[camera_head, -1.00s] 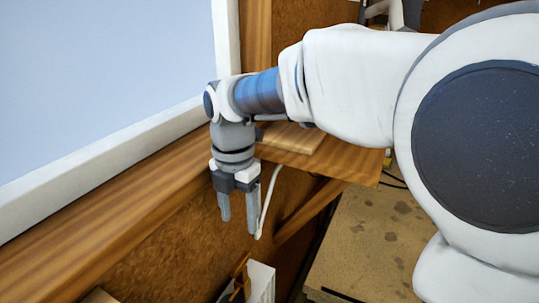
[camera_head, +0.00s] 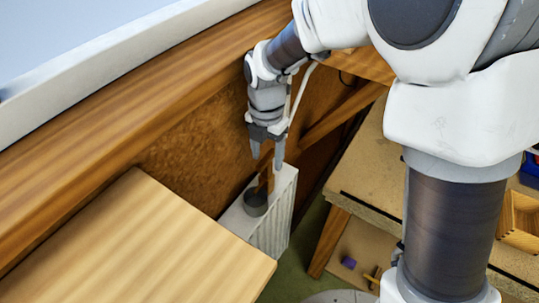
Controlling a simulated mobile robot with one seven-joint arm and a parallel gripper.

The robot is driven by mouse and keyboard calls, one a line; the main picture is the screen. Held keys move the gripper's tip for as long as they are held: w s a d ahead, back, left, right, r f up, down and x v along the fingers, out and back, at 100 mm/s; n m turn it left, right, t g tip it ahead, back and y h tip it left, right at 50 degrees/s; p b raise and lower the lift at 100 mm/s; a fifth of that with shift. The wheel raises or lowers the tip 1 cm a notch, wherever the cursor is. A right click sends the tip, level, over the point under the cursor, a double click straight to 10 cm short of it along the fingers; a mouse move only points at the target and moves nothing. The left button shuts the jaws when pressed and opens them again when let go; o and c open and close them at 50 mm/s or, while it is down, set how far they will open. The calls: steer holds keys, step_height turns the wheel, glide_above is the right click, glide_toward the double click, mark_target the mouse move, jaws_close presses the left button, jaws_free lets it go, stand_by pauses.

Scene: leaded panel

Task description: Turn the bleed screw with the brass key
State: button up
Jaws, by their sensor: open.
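A white ribbed radiator (camera_head: 284,205) stands low against the brown wall panel, below my gripper. My gripper (camera_head: 267,162) points down with its two fingers apart and nothing seen between them. It appears above the radiator's far part, but I cannot tell the height gap. A dark grey round cup-like thing (camera_head: 256,202) is on or at the radiator's top, nearer the camera than the gripper. A narrow brown wooden piece (camera_head: 268,179) shows just under the fingers, partly hidden by them. I cannot make out the brass key or the bleed screw.
A pale wooden top (camera_head: 140,245) fills the lower left, its corner close to the radiator. A wooden sill (camera_head: 110,140) runs along the wall above. A workbench (camera_head: 365,180) stands at the right, with a wooden box (camera_head: 518,220) at the far right. Green floor (camera_head: 292,283) shows between.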

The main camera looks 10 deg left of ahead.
mark_target(267, 165)
steer(key=shift+f, duration=1.85)
jaws_close()
